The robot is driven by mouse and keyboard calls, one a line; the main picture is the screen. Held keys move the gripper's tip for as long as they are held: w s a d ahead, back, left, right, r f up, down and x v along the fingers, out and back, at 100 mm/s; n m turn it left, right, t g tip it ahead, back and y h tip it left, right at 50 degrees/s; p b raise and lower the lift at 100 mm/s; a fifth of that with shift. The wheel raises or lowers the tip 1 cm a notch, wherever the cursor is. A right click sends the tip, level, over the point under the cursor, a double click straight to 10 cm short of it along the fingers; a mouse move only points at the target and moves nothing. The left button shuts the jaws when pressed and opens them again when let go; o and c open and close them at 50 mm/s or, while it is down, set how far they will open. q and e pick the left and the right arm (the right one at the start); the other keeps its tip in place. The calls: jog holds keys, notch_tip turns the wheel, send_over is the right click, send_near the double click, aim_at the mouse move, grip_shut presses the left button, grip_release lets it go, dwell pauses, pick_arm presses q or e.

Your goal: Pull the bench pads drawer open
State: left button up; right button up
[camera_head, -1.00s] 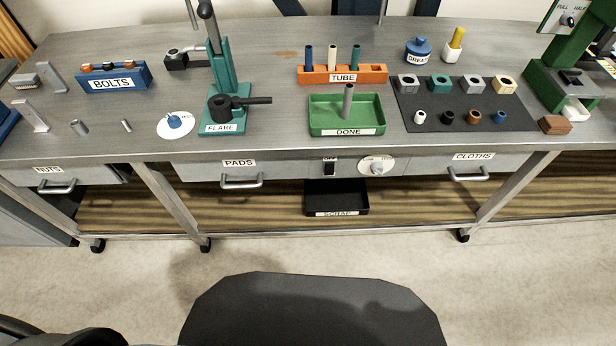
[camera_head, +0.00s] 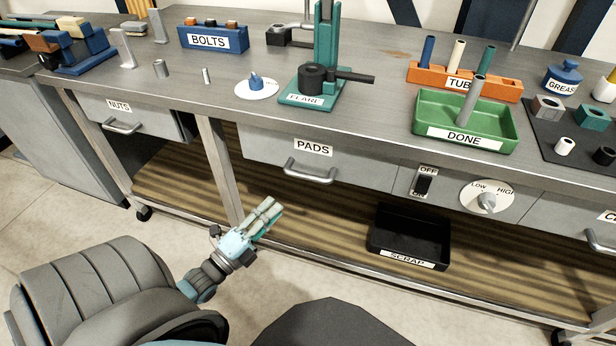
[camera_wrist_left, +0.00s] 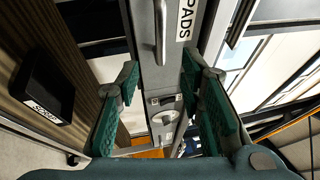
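The pads drawer (camera_head: 265,150) is a grey front under the bench top with a white PADS label and a silver bar handle (camera_head: 310,174). It looks shut, roughly flush under the bench edge. In the left wrist view the handle (camera_wrist_left: 160,32) shows at the top centre, beside the PADS label. My left gripper (camera_head: 268,212) is below and left of the handle in the head view, apart from it. Its two teal-padded fingers (camera_wrist_left: 165,105) stand wide apart with nothing between them. My right gripper is not in view.
A bench leg (camera_head: 220,170) stands left of the drawer. A black scrap bin (camera_head: 410,238) sits on the lower shelf to the right. A switch (camera_head: 424,184) and a dial (camera_head: 487,200) are right of the drawer. The nuts drawer (camera_head: 135,118) is further left. The floor in front is clear.

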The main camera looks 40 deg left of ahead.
aim_at(307, 175)
pick_arm(q)
jog(key=b+x, duration=0.3)
jog(key=x, duration=1)
jog(key=shift+w+a, duration=0.1)
jog(key=shift+w, duration=0.15)
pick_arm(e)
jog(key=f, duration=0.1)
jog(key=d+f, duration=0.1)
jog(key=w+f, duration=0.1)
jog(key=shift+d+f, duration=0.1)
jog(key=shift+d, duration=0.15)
pick_arm(q)
jog(key=shift+c, duration=0.4)
grip_shut()
